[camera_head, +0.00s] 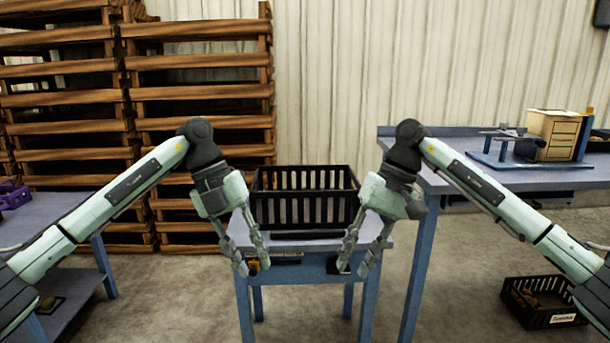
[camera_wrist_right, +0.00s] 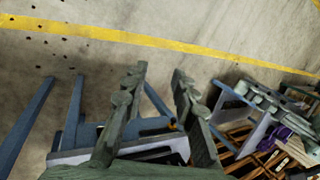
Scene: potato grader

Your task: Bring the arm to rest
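My left gripper (camera_head: 251,266) hangs at the end of the arm from the left, fingers pointing down in front of the small blue table (camera_head: 290,247). My right gripper (camera_head: 353,268) hangs opposite, fingers down, near the table's right front. In the right wrist view the right fingers (camera_wrist_right: 157,98) are spread with an empty gap between them. Both grippers are apart from each other and from the black slatted crate (camera_head: 305,209) on the table.
Stacked wooden pallets or bins (camera_head: 200,90) stand behind on the left. A blue bench (camera_head: 560,180) on the right holds a small drawer unit (camera_head: 555,133). A black crate (camera_head: 540,318) with contents sits on the floor at the lower right. Another bench (camera_head: 50,215) is at left.

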